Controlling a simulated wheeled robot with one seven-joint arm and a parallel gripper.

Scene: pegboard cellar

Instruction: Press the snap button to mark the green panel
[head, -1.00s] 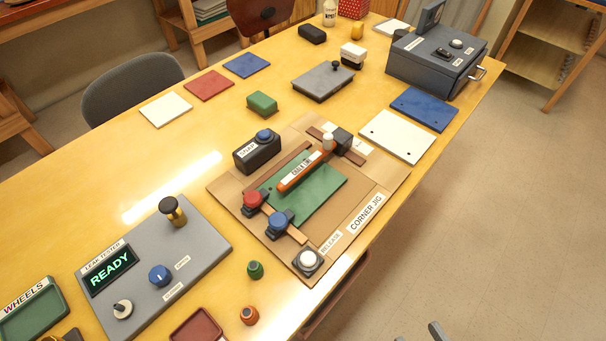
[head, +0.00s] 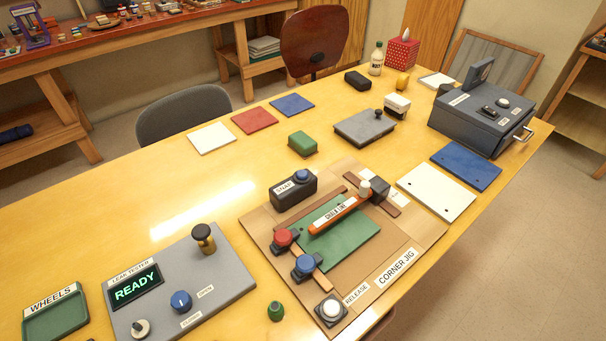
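The green panel (head: 345,246) lies flat on the brown corner jig board (head: 275,222) in the head view. An orange chalk line bar (head: 334,216) lies across the panel, with its upper end at a dark block (head: 380,188). The snap button (head: 301,175) is a blue cap on a black box labelled SNAP (head: 293,193), at the jig's upper left corner. A red knob (head: 283,238) and a blue knob (head: 305,265) sit at the panel's lower left. A white release button (head: 331,309) is at the jig's front corner. My gripper is not in view.
A grey leak tester (head: 215,262) reading READY stands left of the jig. A white panel (head: 437,193) and a blue panel (head: 466,166) lie to the right. A green block (head: 302,143) and a grey plate (head: 365,127) lie behind the jig. The table's left part is mostly clear.

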